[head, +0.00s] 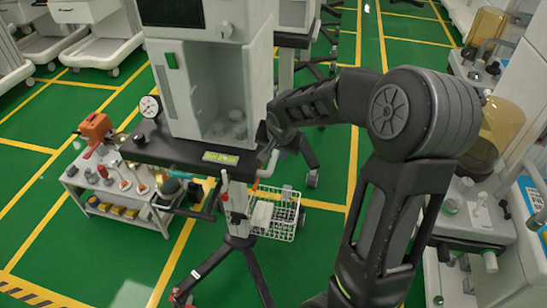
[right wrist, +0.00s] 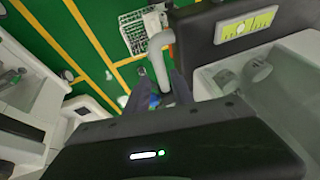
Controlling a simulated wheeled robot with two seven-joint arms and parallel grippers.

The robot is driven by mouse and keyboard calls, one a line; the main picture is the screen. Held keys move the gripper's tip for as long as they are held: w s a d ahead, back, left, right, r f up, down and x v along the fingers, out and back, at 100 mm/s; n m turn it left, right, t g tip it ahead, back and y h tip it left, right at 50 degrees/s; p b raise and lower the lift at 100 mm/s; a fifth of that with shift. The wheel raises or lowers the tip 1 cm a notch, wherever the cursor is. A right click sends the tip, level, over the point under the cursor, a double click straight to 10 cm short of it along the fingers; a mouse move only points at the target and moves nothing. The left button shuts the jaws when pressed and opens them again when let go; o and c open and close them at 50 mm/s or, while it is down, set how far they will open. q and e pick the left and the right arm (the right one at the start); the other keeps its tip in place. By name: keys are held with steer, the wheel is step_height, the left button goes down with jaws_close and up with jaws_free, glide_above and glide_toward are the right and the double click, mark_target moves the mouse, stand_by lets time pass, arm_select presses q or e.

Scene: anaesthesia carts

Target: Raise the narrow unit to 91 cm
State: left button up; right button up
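The narrow unit (head: 205,75) is a tall pale-grey cabinet on a dark shelf (head: 175,148), carried by a column above splayed dark legs (head: 235,245). A small yellow-green display (head: 220,157) sits on the shelf's front edge; it also shows in the right wrist view (right wrist: 246,25), its reading too small to make out. A grey bent handle (head: 268,165) projects at the shelf's right end. My right gripper (head: 270,132) is at that end, partly hidden by my arm. In the right wrist view its fingers (right wrist: 160,88) lie either side of the handle (right wrist: 162,50), apparently with a gap. My left gripper is out of view.
A low cart (head: 120,185) with an orange case (head: 96,127) and several small items stands at the left. A white wire basket (head: 275,215) hangs by the column. Other equipment with amber canisters (head: 485,28) lines the right. Green floor is clear at the lower left.

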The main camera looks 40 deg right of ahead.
mark_target(273, 160)
steer(key=x, duration=0.5)
steer(key=shift+f, duration=0.2)
jaws_close()
steer(key=shift+w, duration=0.1)
stand_by(1.1)
